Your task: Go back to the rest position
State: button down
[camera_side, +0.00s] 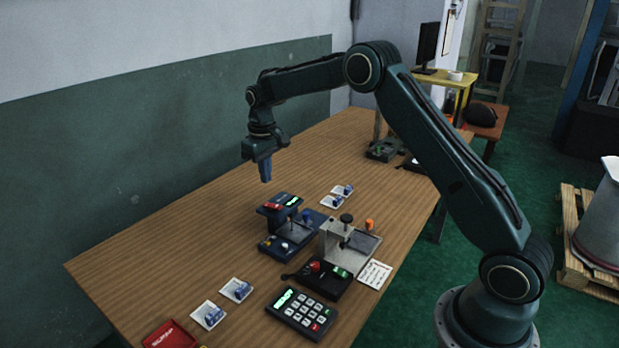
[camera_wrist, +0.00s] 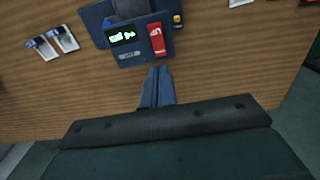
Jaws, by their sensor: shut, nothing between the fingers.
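My gripper (camera_side: 266,172) hangs in the air above the wooden table (camera_side: 180,235), pointing down, with its blue fingers together and nothing held. In the wrist view the fingers of my gripper (camera_wrist: 157,72) show side by side. A dark blue device (camera_side: 283,213) with a lit green display and a red part stands on the table below and to the right of the fingers. It also shows at the top of the wrist view as a blue device (camera_wrist: 130,50), just beyond the fingertips; there is clear height between them in the side view.
A grey metal fixture (camera_side: 340,240) and a keypad (camera_side: 301,312) stand nearer the front. White cards with small blue parts lie at front left (camera_side: 236,290) and behind the devices (camera_side: 337,198). A red box (camera_side: 168,336) is at the front edge. The table's left side is clear.

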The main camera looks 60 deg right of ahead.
jog(key=shift+r, duration=0.1)
jog(key=s+a+r+t, duration=0.1)
jog(key=s+a+r, duration=0.2)
jog(key=s+r, duration=0.55)
jog(key=s+a+r+t, duration=0.2)
jog(key=s+a+r, duration=0.1)
jog(key=s+r, duration=0.55)
jog(key=s+a+f+t, duration=0.1)
jog(key=s+a+t, duration=0.1)
jog(key=s, duration=2)
jog(key=shift+s+a+f+t, duration=0.2)
jog(key=shift+a+t, duration=0.1)
jog(key=shift+a, duration=0.4)
